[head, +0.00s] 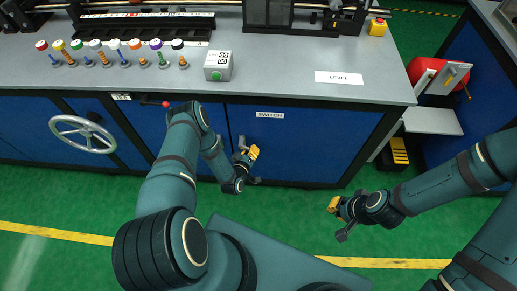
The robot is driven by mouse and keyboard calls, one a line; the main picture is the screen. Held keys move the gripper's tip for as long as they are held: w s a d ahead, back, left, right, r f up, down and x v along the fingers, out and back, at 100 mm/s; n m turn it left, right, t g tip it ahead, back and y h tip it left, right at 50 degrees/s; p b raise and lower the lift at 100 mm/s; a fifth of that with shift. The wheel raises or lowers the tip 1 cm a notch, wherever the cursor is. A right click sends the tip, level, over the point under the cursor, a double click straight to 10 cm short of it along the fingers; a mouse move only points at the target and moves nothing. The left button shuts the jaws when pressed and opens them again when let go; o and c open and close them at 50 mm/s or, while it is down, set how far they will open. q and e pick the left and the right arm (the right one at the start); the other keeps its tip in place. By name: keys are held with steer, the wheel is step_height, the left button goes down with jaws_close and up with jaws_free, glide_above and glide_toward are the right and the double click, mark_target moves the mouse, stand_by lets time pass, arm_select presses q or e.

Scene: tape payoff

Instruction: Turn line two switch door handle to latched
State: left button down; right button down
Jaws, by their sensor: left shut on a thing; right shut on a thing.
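The switch door (310,145) is a blue panel in the bench front, with a white label (270,115) reading SWITCH. My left gripper (252,153) is at the left part of this door, with its yellow fingertips shut. A small dark handle part (242,142) shows beside the fingers. The gripper hides most of the handle, so its angle cannot be told. My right gripper (334,205) is over the green floor, apart from the bench. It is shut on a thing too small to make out.
A handwheel (83,134) and a red-knobbed lever (166,104) are on the bench front, left of the switch door. The grey bench top (290,65) holds colored-capped items and a grey button box (218,66). Green floor is open in front.

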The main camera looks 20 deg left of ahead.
arm_select(q)
steer(key=a+m+y, duration=0.1)
steer(key=f+m+g, duration=0.1)
steer(key=m, duration=0.1)
steer(key=shift+s+a+y, duration=0.2)
steer(key=shift+a+y, duration=0.2)
steer(key=shift+s+a+f+m+g+y, duration=0.2)
steer(key=shift+a+m+g+y, duration=0.1)
steer(key=shift+a+m+y, duration=0.4)
steer(key=shift+s+a+f+m+g+y, duration=0.15)
steer(key=shift+a+m+g+y, duration=0.2)
steer(key=shift+m, duration=0.55)
steer(key=shift+r, duration=0.1)
steer(key=c, duration=0.9)
jaws_free()
steer(key=shift+c, duration=0.2)
steer(key=shift+s, duration=0.2)
steer(key=v, duration=1.1)
steer(key=shift+s+r, duration=0.15)
steer(key=shift+s, duration=0.2)
steer(key=shift+d, duration=0.15)
